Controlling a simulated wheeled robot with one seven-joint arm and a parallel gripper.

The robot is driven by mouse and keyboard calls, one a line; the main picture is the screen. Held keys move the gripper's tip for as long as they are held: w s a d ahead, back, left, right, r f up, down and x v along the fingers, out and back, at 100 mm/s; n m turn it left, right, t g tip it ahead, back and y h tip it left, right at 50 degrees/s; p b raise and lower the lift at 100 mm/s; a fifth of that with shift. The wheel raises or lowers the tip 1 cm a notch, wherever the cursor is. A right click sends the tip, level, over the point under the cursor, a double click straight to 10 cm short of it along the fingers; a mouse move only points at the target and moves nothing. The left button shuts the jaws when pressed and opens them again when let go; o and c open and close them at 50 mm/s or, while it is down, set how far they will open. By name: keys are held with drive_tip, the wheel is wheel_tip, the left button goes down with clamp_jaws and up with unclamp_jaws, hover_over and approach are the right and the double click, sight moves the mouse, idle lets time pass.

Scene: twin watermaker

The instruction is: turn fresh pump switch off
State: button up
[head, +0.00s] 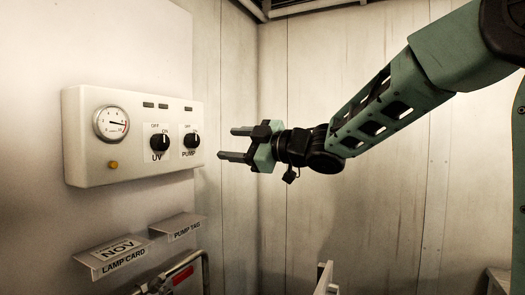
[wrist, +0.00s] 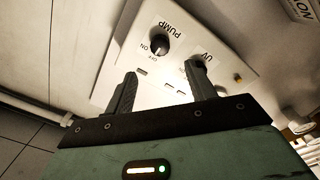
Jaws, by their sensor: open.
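The pump switch (head: 191,141) is a black rotary knob labelled PUMP, with OFF and ON marks, at the right of a white control panel (head: 85,170). I cannot tell clearly which mark its pointer faces. In the wrist view the pump switch (wrist: 159,43) shows upside down beyond the fingers, up and between them. My gripper (head: 227,143) is open and empty, to the right of the panel and apart from it, with its fingers toward the pump knob. It also shows in the wrist view (wrist: 161,80).
A similar UV knob (head: 160,142) sits left of the pump knob, partly covered by a finger in the wrist view. A round gauge (head: 111,123) is farther left. Card holders labelled LAMP CARD (head: 122,258) and PUMP TAG (head: 184,228) stick out below. Space around my gripper is clear.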

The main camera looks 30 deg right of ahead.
drive_tip(key=v, duration=0.7)
drive_tip(key=shift+s+b, duration=0.15)
drive_tip(key=shift+b, duration=0.15)
drive_tip(key=shift+f, duration=0.1)
drive_tip(key=s+a+f+m+g+h, duration=0.1)
drive_tip(key=a+f+m+g+h, duration=0.25)
drive_tip(key=f, duration=0.55)
drive_tip(key=s+a+f+m+g+h, duration=0.1)
drive_tip(key=a+f+m+h, duration=0.25)
drive_tip(key=a+f, duration=0.4)
drive_tip(key=s+a+f+g, duration=0.1)
drive_tip(key=s+f+g, duration=0.2)
drive_tip(key=s+f, duration=0.2)
drive_tip(key=s+a+f+g+h, duration=0.1)
drive_tip(key=s+f+g, duration=0.3)
drive_tip(key=s, duration=0.7)
drive_tip(key=s+a+f+m+g+h, duration=0.1)
drive_tip(key=s+a+f+g, duration=0.2)
drive_tip(key=s+f, duration=0.4)
drive_tip(key=shift+s+g, duration=0.45)
drive_tip(key=shift+s, duration=0.5)
